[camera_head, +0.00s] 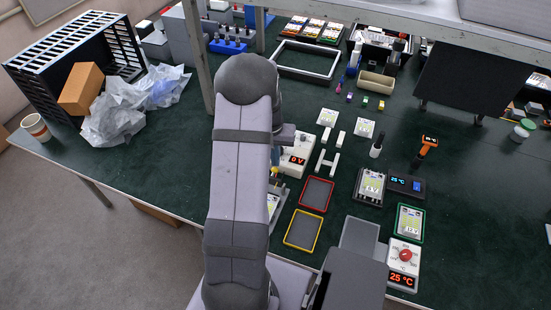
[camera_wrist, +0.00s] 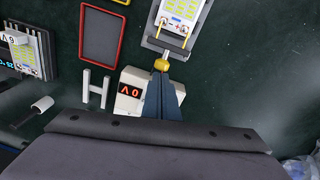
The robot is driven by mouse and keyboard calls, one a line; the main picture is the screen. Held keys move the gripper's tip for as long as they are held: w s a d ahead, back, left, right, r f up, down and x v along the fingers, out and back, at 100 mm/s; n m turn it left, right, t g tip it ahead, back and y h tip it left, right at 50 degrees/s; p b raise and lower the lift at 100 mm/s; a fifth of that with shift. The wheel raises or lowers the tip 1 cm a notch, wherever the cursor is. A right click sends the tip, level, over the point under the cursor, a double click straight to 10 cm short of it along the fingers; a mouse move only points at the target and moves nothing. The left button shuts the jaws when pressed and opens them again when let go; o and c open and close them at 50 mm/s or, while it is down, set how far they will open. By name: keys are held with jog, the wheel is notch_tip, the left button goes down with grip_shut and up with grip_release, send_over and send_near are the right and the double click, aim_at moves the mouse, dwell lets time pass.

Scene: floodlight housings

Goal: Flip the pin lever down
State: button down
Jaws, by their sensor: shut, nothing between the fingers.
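In the wrist view, a floodlight housing (camera_wrist: 181,12) with a white, yellow-green faced panel sits at the top, in a grey fixture.
A white meter reading 0 V (camera_head: 297,158) stands close to my gripper. Empty red (camera_head: 316,193) and yellow (camera_head: 303,230) trays lie to the right, with a white H-shaped piece (camera_head: 327,163) nearby. A shelf post (camera_head: 197,55) rises behind my arm.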

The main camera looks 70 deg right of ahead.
jog(key=shift+a+h+b, duration=0.3)
jog(key=shift+h+b, duration=0.1)
jog(key=shift+b, duration=0.15)
jog(key=shift+a+h+b, duration=0.2)
jog(key=shift+h+b, duration=0.1)
jog(key=shift+b, duration=0.1)
jog(key=shift+a+r+h+b, duration=0.1)
jog(key=shift+a+h+b, duration=0.5)
jog(key=shift+b, duration=0.45)
jog(key=shift+a+r+b, duration=0.1)
jog(key=shift+a+b, duration=0.1)
jog(key=shift+b, duration=0.25)
jog(key=a+b, duration=0.3)
jog(key=a, duration=0.2)
jog(key=shift+b, duration=0.35)
jog(key=shift+d+f, duration=0.2)
jog(key=shift+d, duration=0.05)
